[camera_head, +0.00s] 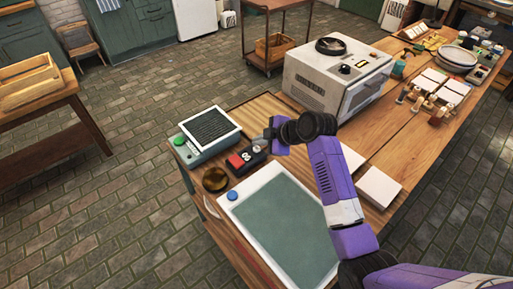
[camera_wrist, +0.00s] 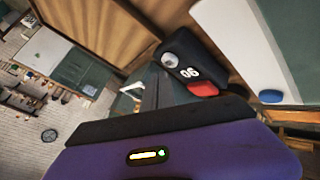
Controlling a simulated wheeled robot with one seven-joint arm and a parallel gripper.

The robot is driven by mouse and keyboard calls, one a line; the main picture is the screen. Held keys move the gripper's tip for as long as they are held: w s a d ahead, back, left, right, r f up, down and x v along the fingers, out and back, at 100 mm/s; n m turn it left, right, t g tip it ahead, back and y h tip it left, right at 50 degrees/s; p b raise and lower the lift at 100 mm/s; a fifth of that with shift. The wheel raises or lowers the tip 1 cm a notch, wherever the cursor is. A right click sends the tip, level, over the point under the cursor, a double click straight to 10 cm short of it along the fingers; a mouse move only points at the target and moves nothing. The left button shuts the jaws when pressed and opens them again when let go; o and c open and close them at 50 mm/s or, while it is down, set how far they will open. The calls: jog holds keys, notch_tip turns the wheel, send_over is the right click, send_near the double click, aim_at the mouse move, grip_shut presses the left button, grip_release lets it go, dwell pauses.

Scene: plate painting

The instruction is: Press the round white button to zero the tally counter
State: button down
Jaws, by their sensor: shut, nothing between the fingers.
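The black tally counter (camera_head: 246,157) lies on the wooden table, with a red button (camera_head: 236,162) and a two-digit display. In the wrist view, the counter (camera_wrist: 182,52) shows its round white button (camera_wrist: 168,60), greyish here, at the end away from the red button (camera_wrist: 203,89). My gripper (camera_head: 268,134) is shut and empty, close to the white-button end. In the wrist view its dark fingers stand just below the button; I cannot tell if they touch it. My gripper partly hides that end in the head view.
A scale-like device with a green button (camera_head: 209,133) stands left of the counter. A framed green panel (camera_head: 280,225) with a blue button lies in front, beside a brown round dish (camera_head: 215,179). A white kiln-like box (camera_head: 335,80) stands behind. White tiles (camera_head: 378,186) lie to the right.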

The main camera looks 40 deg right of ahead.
aim_at(259, 149)
jog(key=shift+f+b, duration=0.3)
jog(key=shift+f, duration=0.1)
jog(key=shift+f+b, duration=0.35)
jog(key=shift+f, duration=0.1)
dwell(0.8)
jog(key=shift+r, duration=0.15)
jog(key=shift+r+p, duration=0.7)
jog(key=shift+r, duration=0.05)
notch_tip(259, 149, up, 5)
jog(key=p, duration=0.4)
dwell(0.4)
dwell(0.7)
